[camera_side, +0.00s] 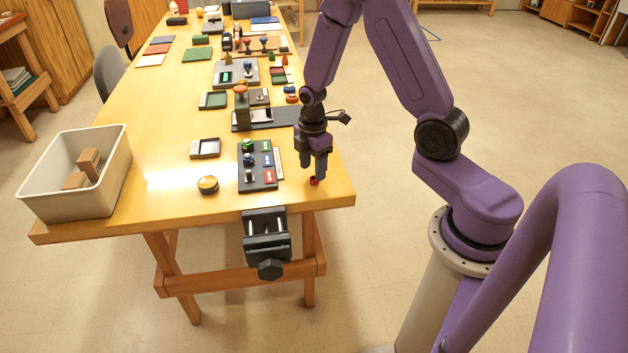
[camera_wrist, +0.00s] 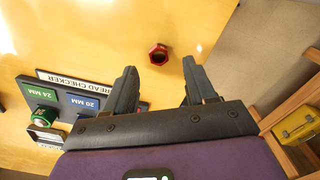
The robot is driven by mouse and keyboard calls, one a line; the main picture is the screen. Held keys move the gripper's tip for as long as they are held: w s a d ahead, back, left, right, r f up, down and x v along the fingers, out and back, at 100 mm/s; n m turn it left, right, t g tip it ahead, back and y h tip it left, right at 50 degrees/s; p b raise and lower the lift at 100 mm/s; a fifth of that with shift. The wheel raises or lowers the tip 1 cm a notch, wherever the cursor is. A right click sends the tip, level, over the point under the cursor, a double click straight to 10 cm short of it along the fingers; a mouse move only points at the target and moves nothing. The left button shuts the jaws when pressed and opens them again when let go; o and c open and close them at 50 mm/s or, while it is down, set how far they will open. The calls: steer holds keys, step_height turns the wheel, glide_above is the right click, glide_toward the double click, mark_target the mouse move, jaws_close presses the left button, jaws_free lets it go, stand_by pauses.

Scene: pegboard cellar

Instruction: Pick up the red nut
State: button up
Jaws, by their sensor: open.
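The red nut (camera_side: 314,181) lies on the yellow wooden table near its front right corner. In the wrist view the red nut (camera_wrist: 158,54) is a small hexagonal ring with a dark hole, lying flat. My gripper (camera_side: 315,172) points down just above it in the side view. In the wrist view my gripper (camera_wrist: 157,80) has its two fingers spread apart with nothing between them. The nut shows ahead of the fingertips, between their lines, and is not touched by them. The exact height of the fingertips over the table is hard to tell.
A dark thread checker board (camera_side: 257,167) with coloured labels and nuts sits just left of my gripper; its "24 MM" label (camera_wrist: 36,93) shows in the wrist view. A vise (camera_side: 266,240) hangs on the front edge. A white bin (camera_side: 78,175) stands far left. The table's right edge is close.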

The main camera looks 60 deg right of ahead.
mark_target(313, 183)
steer(key=shift+f, duration=1.55)
jaws_close()
steer(key=shift+r, duration=0.15)
